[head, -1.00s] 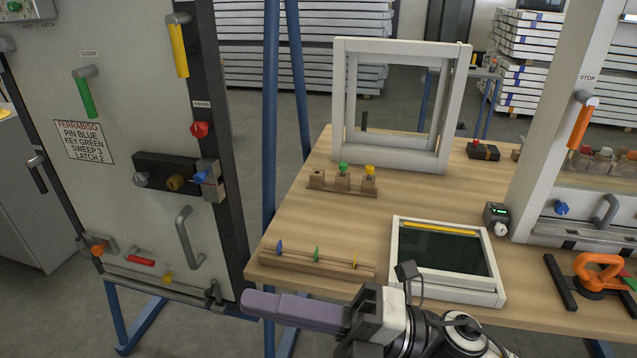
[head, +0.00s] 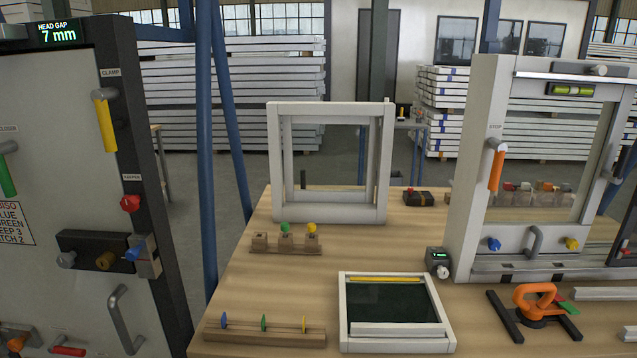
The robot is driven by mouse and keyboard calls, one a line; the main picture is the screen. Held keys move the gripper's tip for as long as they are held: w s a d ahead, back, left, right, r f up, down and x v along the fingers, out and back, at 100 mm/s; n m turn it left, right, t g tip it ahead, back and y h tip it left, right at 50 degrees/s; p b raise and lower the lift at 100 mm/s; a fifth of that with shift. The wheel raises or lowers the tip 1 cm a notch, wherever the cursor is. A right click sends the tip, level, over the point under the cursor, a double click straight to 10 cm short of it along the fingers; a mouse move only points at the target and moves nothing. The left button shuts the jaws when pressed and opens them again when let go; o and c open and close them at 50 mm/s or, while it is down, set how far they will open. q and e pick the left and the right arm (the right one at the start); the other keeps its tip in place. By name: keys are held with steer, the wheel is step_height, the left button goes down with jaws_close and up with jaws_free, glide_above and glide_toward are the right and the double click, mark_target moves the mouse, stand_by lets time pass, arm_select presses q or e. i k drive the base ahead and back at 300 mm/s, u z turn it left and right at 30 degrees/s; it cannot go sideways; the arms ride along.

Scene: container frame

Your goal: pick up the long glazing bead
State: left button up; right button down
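I cannot tell for sure which piece is the long glazing bead. A small white frame (head: 345,318) with a dark pane lies on the bench. A white bar (head: 398,329) lies along its near side and a thin yellow strip (head: 386,279) along its far side. Pale strips lie at the right edge of the bench, an upper strip (head: 603,294) and a lower strip (head: 629,332), both cut off by the picture edge. Neither of my grippers shows in the head view.
An upright white frame (head: 330,213) stands on the bench (head: 285,195). A larger window unit (head: 473,170) stands at the right. An orange suction lifter (head: 536,300) lies before it. A wooden rack (head: 265,337) sits at the front left. A door panel (head: 60,200) fills the left side.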

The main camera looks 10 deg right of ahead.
mark_target(618, 293)
steer(key=z, duration=1.9)
